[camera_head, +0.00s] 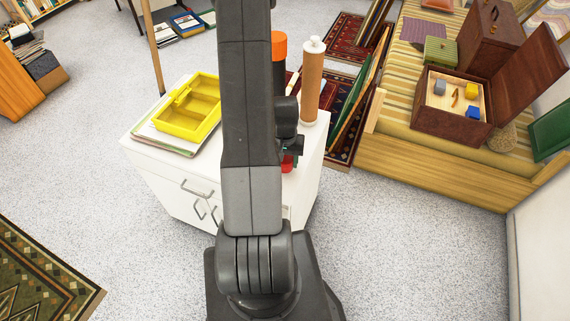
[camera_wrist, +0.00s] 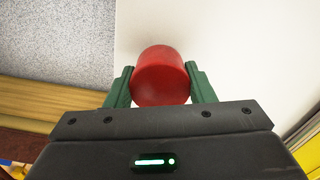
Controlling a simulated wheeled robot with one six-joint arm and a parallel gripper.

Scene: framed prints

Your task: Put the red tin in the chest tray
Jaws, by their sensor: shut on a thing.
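My gripper (camera_wrist: 160,88) is shut on the red tin (camera_wrist: 161,77), with one green finger on each side of it in the wrist view. In the head view the tin (camera_head: 287,163) shows only in part, low behind my arm at the cabinet top; I cannot tell whether it touches the surface. The chest (camera_head: 440,123) is a dark brown box with its lid open, standing on the striped bench at the right. Its light wooden tray (camera_head: 461,105) holds a yellow block, blue and grey pieces and a small tan piece.
The white cabinet (camera_head: 167,170) carries a yellow tray (camera_head: 192,106), a brown bottle (camera_head: 312,85) and a dark orange-capped bottle (camera_head: 279,60). A leaning green-edged frame (camera_head: 352,105) stands between cabinet and bench. A closed brown case (camera_head: 487,35) and a green box (camera_head: 441,51) sit behind the chest.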

